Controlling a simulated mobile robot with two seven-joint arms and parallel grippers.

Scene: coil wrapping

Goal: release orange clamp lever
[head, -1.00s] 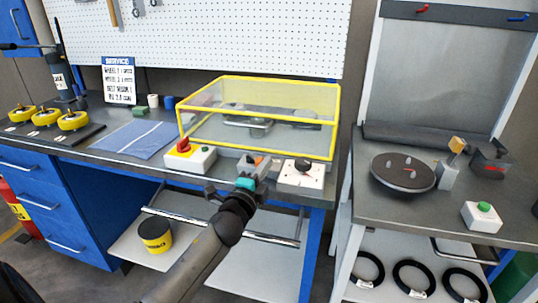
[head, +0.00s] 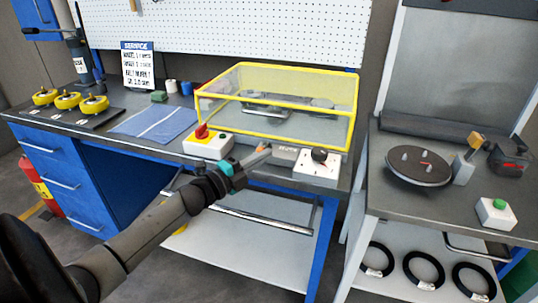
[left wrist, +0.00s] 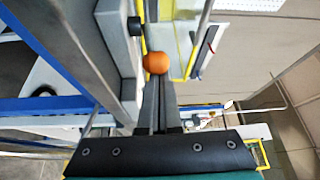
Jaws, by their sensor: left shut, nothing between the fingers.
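An orange ball-shaped knob (left wrist: 156,62) shows in the left wrist view right at my left fingertips (left wrist: 158,80). I cannot tell whether they touch. It shows in the head view as a small orange spot (head: 264,147) at the front of the yellow-framed guard (head: 300,138). My left gripper (head: 258,153), with a teal band, is shut and empty and reaches the bench's front edge there. The rest of the lever is not clearly seen. My right gripper is out of view.
A control box with a red switch (head: 207,146) stands left of the gripper, and a white box with a black knob (head: 317,167) stands right. A rail (head: 270,225) runs below the bench edge. The right table holds a black turntable (head: 418,167) and a yellow-orange-tipped lever (head: 475,141).

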